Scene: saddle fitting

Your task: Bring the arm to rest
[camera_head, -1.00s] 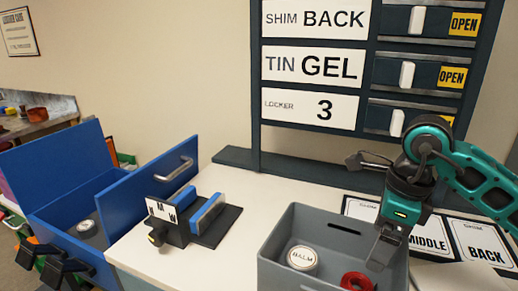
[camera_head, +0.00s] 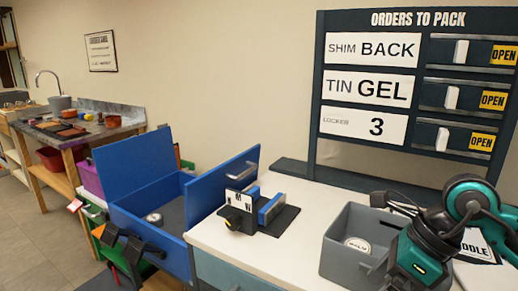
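My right arm reaches in from the right edge, its teal and black wrist bent down. My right gripper (camera_head: 418,262) is at the lower right, beside and partly in front of the grey bin (camera_head: 343,237). Its fingers are not clearly visible, so whether it is open or shut is hidden. A round white-lidded tin (camera_head: 357,245) lies in the bin.
A blue open box (camera_head: 150,238) with a round tin (camera_head: 154,219) stands left of the white counter (camera_head: 215,235). A small fixture (camera_head: 262,214) marked M and W sits on the counter. The order board (camera_head: 345,145) stands behind. Cards lie right of the bin.

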